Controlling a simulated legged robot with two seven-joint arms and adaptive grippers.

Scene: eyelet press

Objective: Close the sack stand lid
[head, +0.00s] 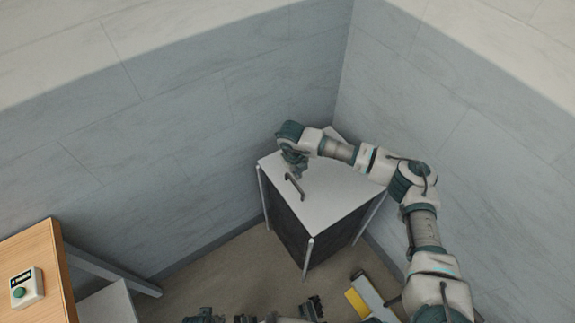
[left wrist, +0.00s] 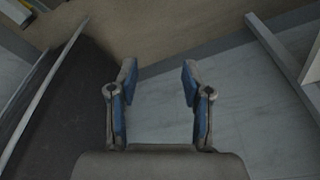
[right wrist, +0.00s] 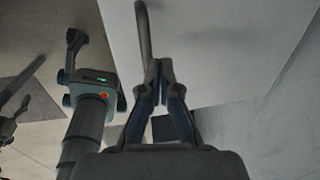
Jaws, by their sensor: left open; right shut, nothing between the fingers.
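The sack stand (head: 285,228) is a thin-legged frame with dark sides in the wall corner. Its white lid (head: 335,195) lies over the top and looks flat; I cannot tell if it is fully flush. A dark bar handle (head: 294,187) is on the lid. My right gripper (head: 298,173) is shut and empty, just above the lid by the handle's far end. In the right wrist view its fingertips (right wrist: 160,80) are beside the handle (right wrist: 143,30); contact is unclear. My left gripper (left wrist: 160,80) is open and empty, with the dark sack side (left wrist: 65,100) to its left.
Walls (head: 180,150) close in behind and to the right of the stand. A wooden table (head: 45,260) with a green-button box (head: 27,288) stands at left. A yellow-and-white object (head: 365,297) is on the floor at lower right. Floor (head: 220,280) left of the stand is clear.

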